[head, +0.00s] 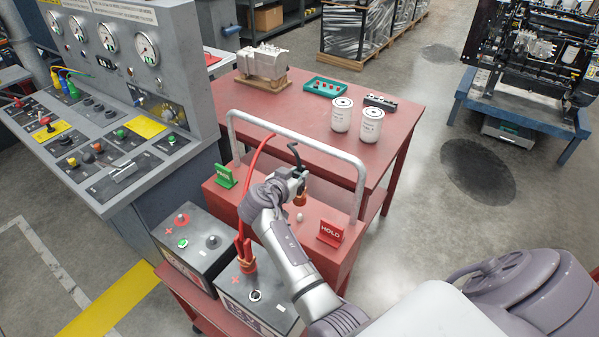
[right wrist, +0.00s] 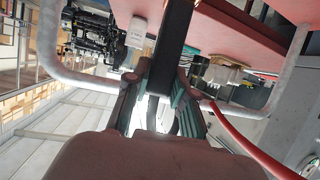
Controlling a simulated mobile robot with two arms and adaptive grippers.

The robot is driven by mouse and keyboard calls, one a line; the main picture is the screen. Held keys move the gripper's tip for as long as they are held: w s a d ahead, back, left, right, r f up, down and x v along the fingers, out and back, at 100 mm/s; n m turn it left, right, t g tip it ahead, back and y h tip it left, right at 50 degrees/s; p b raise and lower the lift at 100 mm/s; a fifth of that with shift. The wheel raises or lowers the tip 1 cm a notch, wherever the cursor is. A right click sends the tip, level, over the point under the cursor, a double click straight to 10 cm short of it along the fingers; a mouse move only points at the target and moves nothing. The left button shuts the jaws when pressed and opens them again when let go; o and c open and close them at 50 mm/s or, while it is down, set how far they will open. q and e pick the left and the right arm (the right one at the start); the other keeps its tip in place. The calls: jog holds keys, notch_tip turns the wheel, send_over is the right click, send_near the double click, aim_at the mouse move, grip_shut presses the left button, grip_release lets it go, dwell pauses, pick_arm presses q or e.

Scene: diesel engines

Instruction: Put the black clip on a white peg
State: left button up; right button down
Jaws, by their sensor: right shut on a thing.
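My right gripper (head: 293,178) is above the red cart's top, shut on the black clip (head: 294,151). The clip's black upper part or cable sticks up above the fingers, and a copper-coloured part shows just below them. The fingers hide the rest. In the right wrist view the black clip (right wrist: 176,35) is a dark bar between the green-padded fingers (right wrist: 163,88). A white peg (head: 299,218) stands on the cart top, below the gripper and left of the red HOLD sign (head: 331,233). No other white peg is clearly visible. My left gripper is not in view.
A grey rail (head: 300,148) arches behind the gripper. A red cable (head: 252,165) runs to a red clip (head: 246,258) on the front battery (head: 262,297). A green sign (head: 225,176) stands left. White filters (head: 371,125) stand on the red table behind.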

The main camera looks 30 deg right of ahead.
aim_at(298, 195)
jog(key=shift+f, duration=0.3)
jog(key=shift+f+b, duration=0.3)
jog(key=shift+b, duration=0.05)
jog(key=shift+d+f, duration=0.15)
jog(key=shift+f, duration=0.3)
jog(key=shift+w+d+f+b, duration=0.1)
jog(key=shift+f+b, duration=0.6)
jog(key=shift+f, duration=0.45)
jog(key=shift+f+b, duration=0.55)
jog(key=shift+f, duration=0.05)
pick_arm(q)
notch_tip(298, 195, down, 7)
jog(key=b, duration=0.3)
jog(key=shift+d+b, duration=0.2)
jog(key=shift+b, duration=0.15)
pick_arm(e)
jog(key=shift+f, duration=1.35)
